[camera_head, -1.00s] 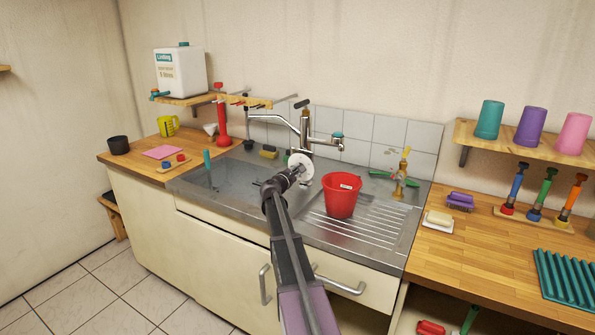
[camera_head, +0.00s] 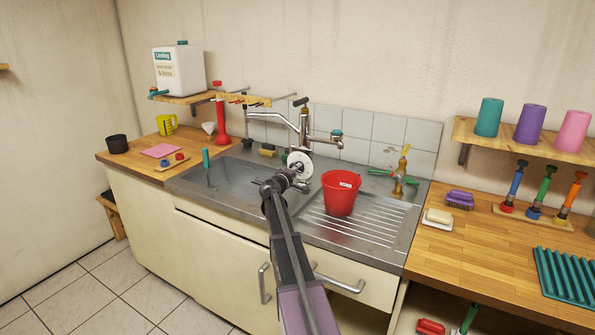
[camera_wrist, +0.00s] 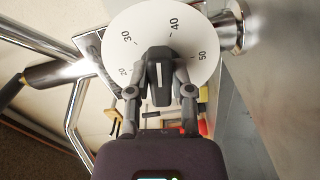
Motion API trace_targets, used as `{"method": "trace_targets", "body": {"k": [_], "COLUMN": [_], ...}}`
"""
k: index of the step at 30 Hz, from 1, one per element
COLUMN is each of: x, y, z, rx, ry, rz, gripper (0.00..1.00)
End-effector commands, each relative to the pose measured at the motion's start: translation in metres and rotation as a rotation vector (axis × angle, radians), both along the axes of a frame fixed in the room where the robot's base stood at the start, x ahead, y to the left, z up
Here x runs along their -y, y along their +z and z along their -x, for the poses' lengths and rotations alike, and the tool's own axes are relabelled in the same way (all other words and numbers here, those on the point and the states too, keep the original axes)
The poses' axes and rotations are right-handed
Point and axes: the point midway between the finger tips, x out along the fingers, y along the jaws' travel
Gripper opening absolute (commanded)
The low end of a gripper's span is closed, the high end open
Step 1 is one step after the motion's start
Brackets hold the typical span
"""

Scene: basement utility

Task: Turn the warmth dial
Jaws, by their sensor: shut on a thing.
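The warmth dial is a white disc with numbers (camera_wrist: 185,22) on the chrome mixer tap, and it also shows in the head view (camera_head: 300,163). Its scale reads 20, 30, 40 and 50, and a dark grey knob with a white line (camera_wrist: 159,68) stands out from its middle. My gripper (camera_wrist: 160,85) is shut on this knob, with one finger on each side. In the head view my gripper (camera_head: 292,178) is in front of the dial and hides its lower part. The tap (camera_head: 305,125) rises behind it, with a long spout to the left.
A red bucket (camera_head: 341,193) stands on the drainboard close right of my gripper. The sink basin (camera_head: 225,185) lies to the left. A sponge (camera_head: 267,150) lies behind the basin.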

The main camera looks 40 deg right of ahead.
Motion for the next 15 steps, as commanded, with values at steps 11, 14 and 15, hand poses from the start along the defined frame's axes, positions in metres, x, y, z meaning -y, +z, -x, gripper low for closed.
{"method": "trace_targets", "body": {"k": [11, 14, 15], "x": [0.0036, 0.0035, 0.0035], "y": [0.0002, -0.0001, -0.0003], "z": [-0.0084, -0.0087, -0.0089], "rx": [0.31, 0.375, 0.398], "ry": [0.008, 0.008, 0.008], "rz": [-0.121, -0.149, -0.158], "gripper": [0.0, 0.0, 0.0]}}
